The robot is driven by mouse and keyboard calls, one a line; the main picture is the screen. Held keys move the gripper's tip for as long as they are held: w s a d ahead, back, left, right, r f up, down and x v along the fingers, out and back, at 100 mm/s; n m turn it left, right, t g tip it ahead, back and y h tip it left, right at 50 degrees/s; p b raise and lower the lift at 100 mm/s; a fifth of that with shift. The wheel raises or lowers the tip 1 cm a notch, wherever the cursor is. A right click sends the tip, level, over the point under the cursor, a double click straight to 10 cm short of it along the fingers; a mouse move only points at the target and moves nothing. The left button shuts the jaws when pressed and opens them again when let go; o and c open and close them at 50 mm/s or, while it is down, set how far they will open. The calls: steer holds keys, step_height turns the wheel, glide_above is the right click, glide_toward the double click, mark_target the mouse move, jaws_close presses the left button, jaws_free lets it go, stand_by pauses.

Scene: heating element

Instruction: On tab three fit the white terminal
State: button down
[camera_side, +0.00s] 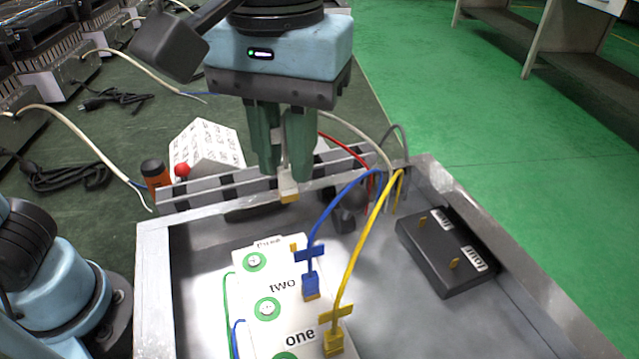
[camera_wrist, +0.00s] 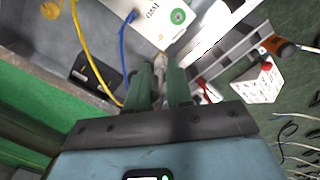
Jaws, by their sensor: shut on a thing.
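My gripper (camera_side: 285,165) is shut on the white terminal (camera_side: 288,187), which hangs from the fingertips above the far wall of the metal tray. In the wrist view the terminal (camera_wrist: 159,66) shows between the fingers (camera_wrist: 160,85). Tab three (camera_side: 293,247) is a small bare brass tab beside the label "three", below the terminal in the side picture and apart from it. The blue terminal (camera_side: 311,287) sits at tab two and the yellow terminal (camera_side: 333,342) at tab one. All three positions are on the white plate (camera_side: 245,300).
Blue (camera_side: 335,200) and yellow (camera_side: 365,240) wires arch up right of the tabs to the tray's far wall. A black block (camera_side: 440,265) with two brass tabs and labels lies on the right. A slotted rail (camera_side: 230,190) and a red wire (camera_side: 340,140) are behind.

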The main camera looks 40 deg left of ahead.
mark_target(288, 186)
stand_by(0.3)
steer(key=shift+f, duration=2.9)
steer(key=shift+f, duration=1.35)
steer(key=c, duration=0.9)
jaws_free()
steer(key=shift+c, duration=0.2)
steer(key=shift+r, duration=0.1)
step_height(288, 186, up, 12)
steer(key=shift+d+f, duration=0.1)
